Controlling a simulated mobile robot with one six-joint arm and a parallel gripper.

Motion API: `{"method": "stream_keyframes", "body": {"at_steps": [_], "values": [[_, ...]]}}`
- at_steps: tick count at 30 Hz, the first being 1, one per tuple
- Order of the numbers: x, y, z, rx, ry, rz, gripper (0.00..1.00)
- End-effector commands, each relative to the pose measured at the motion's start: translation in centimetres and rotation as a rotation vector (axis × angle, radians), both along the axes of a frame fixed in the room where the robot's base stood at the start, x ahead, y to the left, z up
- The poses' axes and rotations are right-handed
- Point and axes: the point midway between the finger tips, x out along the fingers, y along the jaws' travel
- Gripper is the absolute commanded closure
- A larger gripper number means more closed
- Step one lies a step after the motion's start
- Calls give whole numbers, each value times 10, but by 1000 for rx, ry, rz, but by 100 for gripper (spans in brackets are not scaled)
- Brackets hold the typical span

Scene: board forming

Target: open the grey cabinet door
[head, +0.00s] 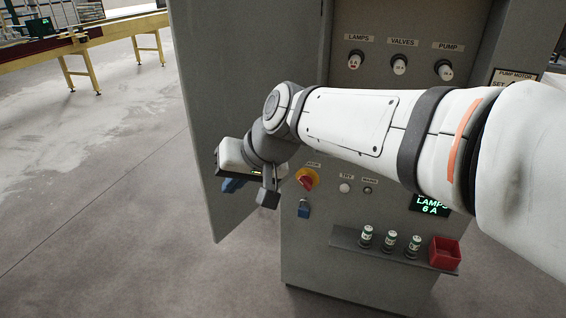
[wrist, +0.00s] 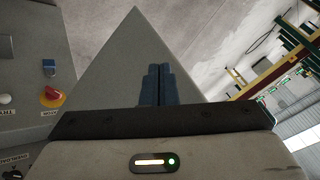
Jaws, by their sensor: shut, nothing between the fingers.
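The grey cabinet door (head: 215,80) stands swung open at the left of the cabinet (head: 300,255) in the head view. In the wrist view the door (wrist: 115,75) shows as a grey panel behind the fingers, with its corner at the top. My gripper (head: 232,186) is in front of the door's face, and its blue fingers (wrist: 157,85) are together with nothing between them. I cannot tell whether they touch the door. My arm hides part of the cabinet front.
The cabinet has a red-and-yellow switch (head: 307,180), a blue padlock (head: 304,209) and fuse holders (head: 400,64). A shelf (head: 345,240) holds small cylinders (head: 391,240) and a red bin (head: 445,252). Floor (head: 90,200) at left is clear; a yellow-legged bench (head: 100,35) stands behind.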

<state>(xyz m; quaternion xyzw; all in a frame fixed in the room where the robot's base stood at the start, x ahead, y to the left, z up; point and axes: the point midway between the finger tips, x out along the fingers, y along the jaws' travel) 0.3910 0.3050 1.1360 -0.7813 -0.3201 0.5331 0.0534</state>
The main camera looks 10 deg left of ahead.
Motion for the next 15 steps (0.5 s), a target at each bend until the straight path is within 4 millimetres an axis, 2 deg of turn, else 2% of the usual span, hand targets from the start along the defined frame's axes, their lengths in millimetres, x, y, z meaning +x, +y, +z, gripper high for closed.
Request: {"method": "stream_keyframes", "body": {"at_steps": [1, 3, 9, 15], "values": [[-5, -9, 0, 3, -5, -1, 100], [-15, -11, 20, 4, -6, 2, 100], [-39, -21, 55, 3, -5, 4, 100], [-54, -27, 74, 1, -2, 3, 100]]}}
